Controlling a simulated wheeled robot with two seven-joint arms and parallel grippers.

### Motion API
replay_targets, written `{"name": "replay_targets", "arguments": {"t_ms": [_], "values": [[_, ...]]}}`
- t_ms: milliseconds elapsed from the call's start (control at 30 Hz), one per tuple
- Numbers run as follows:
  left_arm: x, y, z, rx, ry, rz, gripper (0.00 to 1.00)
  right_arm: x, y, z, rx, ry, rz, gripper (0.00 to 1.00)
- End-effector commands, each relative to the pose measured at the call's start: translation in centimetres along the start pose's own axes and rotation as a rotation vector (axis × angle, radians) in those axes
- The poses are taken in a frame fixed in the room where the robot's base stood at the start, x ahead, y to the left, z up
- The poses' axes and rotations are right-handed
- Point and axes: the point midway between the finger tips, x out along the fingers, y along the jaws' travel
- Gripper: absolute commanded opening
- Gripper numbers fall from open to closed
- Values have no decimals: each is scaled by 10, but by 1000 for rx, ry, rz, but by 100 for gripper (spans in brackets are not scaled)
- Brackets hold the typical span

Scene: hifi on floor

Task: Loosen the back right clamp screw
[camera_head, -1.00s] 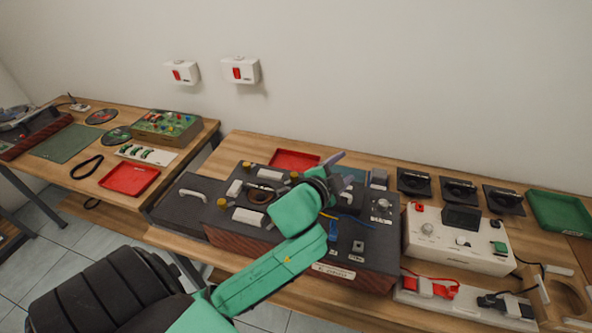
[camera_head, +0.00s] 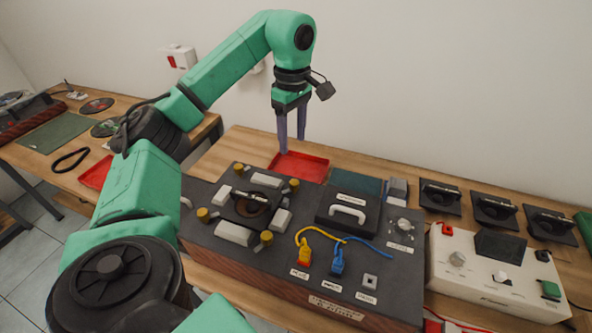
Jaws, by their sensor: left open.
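The black hi-fi unit (camera_head: 398,262) sits on the wooden bench with brass clamp screws around a dark round part (camera_head: 250,206). The back right clamp screw (camera_head: 294,184) is a brass knob beside a white block (camera_head: 266,180). Other brass knobs show at the back left (camera_head: 238,168), front left (camera_head: 203,214) and front right (camera_head: 266,237). My left gripper (camera_head: 292,146) points down with its two fingers apart and empty. In the picture it is just above the back right screw, clear of it. My right gripper is not in view.
A red tray (camera_head: 312,169) lies behind the unit. A black lid with a white handle (camera_head: 347,213), yellow and blue cables (camera_head: 322,235) and a knob (camera_head: 404,225) lie to the right. A white control box (camera_head: 450,275) stands farther right.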

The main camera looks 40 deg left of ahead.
Motion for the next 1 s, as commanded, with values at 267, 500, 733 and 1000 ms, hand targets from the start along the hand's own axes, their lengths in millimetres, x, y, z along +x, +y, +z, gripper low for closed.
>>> {"name": "replay_targets", "arguments": {"t_ms": [267,500,733,1000], "values": [[78,0,3,6,-5,-4,62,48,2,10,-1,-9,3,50],[123,0,3,4,-4,-2,62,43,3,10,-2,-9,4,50],[137,1,3,5,-5,3,62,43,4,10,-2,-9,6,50],[137,1,4,5,-6,3,16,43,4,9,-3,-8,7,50]]}}
